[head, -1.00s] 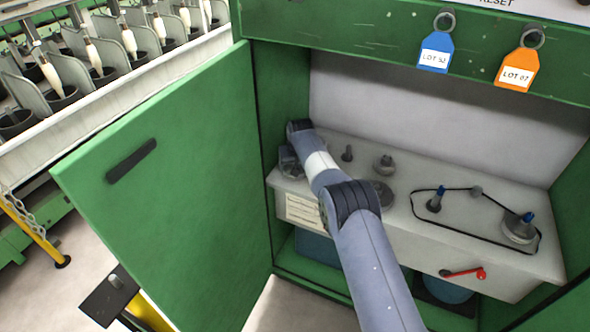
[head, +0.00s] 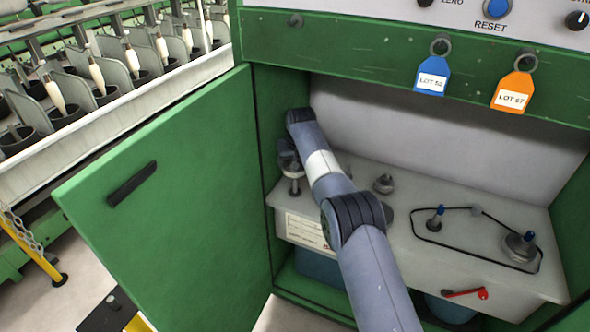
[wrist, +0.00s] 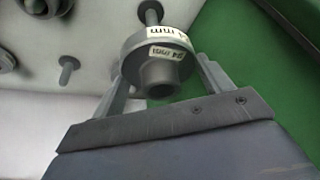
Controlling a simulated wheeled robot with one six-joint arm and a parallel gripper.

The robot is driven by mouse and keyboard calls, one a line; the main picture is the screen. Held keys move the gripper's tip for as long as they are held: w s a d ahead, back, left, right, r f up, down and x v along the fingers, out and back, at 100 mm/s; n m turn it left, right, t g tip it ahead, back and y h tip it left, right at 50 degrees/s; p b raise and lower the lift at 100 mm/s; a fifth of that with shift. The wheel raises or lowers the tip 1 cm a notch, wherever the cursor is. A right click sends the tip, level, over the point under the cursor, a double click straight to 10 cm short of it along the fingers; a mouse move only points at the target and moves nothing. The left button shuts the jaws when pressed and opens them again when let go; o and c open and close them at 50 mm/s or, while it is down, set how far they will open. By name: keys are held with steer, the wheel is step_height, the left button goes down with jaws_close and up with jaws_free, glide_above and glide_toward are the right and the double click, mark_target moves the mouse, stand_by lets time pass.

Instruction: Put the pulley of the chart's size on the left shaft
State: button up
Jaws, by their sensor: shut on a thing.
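My gripper (wrist: 160,72) is shut on a grey stepped pulley (wrist: 158,82), with one finger on each side. The pulley bears white labels ending in "mm"; I cannot surely read the number. In the head view this pulley (head: 287,158) is at the left end of the grey bench, above a short post (head: 295,186). I cannot tell whether it is clear of the post. The left shaft (head: 437,218), blue-tipped, stands inside a slack black belt. The right shaft (head: 527,238), also blue-tipped, carries a pulley (head: 519,248). A paper chart (head: 305,231) is on the bench front, too small to read.
Another pulley (head: 384,185) stands mid-bench, and one more is partly hidden by my arm. A small idler (head: 476,211) touches the belt. A red-handled lever (head: 480,293) is on the bench front. The open green door (head: 165,210) is at left; cabinet walls surround the bench.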

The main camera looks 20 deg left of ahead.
steer(key=shift+r, duration=0.3)
steer(key=shift+r+p, duration=0.45)
steer(key=shift+p, duration=0.6)
steer(key=shift+f, duration=0.1)
